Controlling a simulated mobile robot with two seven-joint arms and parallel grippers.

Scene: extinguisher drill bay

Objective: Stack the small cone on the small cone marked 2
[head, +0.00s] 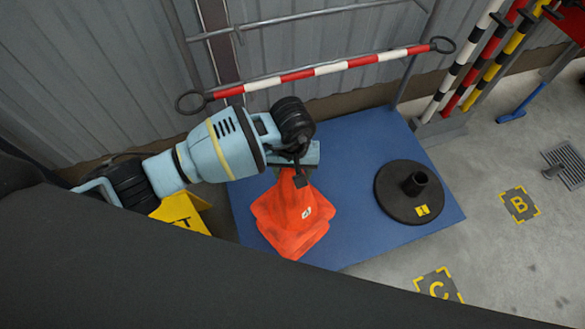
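Orange-red cone shapes (288,228) stand on the blue platform (352,140). Their outline shows two overlapping square-edged layers, which looks like one small cone over another, but I cannot tell how fully they are seated. A small white mark (307,212) shows on the right side; I cannot read it surely. My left gripper (300,178) is at the top of the cones, with a dark finger against the orange tip. The gripper hides the tip, so its grip is unclear. My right gripper is not in view.
A black round base (391,205) with a short post and yellow label stands on the platform's right. A red-and-white bar (330,68) crosses behind. Striped poles (462,62) stand at upper right. A yellow sign (180,212) is at left. Floor marks B (519,205) and C (437,288) lie right.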

